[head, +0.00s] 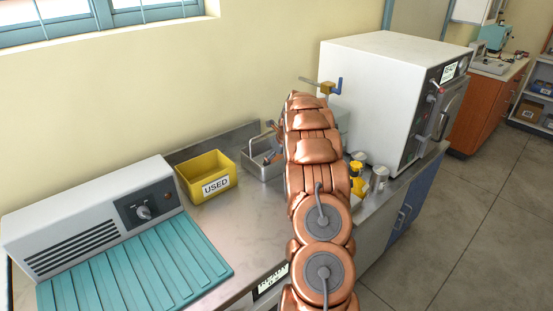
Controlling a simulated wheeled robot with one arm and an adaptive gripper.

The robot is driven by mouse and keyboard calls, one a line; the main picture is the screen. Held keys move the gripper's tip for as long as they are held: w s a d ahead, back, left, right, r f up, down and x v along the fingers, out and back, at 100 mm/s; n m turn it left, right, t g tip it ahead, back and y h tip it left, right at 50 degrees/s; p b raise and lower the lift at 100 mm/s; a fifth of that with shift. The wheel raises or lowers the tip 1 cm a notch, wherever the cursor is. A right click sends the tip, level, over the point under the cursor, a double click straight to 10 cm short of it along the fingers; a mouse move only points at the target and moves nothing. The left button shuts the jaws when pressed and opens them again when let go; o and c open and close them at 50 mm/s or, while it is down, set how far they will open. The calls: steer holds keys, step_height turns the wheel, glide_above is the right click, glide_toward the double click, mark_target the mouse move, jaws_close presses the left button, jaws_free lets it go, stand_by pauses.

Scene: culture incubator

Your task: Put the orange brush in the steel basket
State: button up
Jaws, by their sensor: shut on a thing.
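The steel basket (250,166) stands on the steel counter, right of the yellow bin, its right side hidden behind my arm. My gripper (271,140) shows only in part at the left edge of my arm, above the basket. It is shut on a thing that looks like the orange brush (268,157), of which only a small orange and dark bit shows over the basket. I cannot tell whether the brush touches the basket.
A yellow bin marked USED (190,191) stands left of the basket. A grey unit with a knob (100,222) and a teal ribbed mat (140,265) are at the left. A white incubator (375,95) and yellow-topped bottle (357,178) stand at the right. The counter before the bin is bare.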

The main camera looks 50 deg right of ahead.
steer(key=shift+f, duration=0.1)
steer(key=o, duration=0.8)
steer(key=shift+c, duration=0.2)
steer(key=b+v, duration=0.3)
steer(key=v, duration=0.9)
steer(key=s+a+r+n+g+y, duration=0.1)
steer(key=s+a+r+n+g, duration=0.15)
steer(key=a+n, duration=1)
steer(key=s+a+r+n+g+y, duration=0.15)
steer(key=s+a+n, duration=0.3)
steer(key=a, duration=1.55)
steer(key=s+a+n, duration=1)
steer(key=s+a, duration=0.1)
steer(key=s, duration=0.1)
steer(key=s+a+f+n+g+h, duration=0.1)
steer(key=s+a+f+n, duration=0.1)
steer(key=s+n, duration=0.3)
steer(key=s+a+f+n+g+h, duration=0.1)
steer(key=s+n, duration=0.4)
steer(key=s, duration=0.6)
steer(key=a+f, duration=0.1)
steer(key=a, duration=0.1)
steer(key=shift+a+f, duration=0.3)
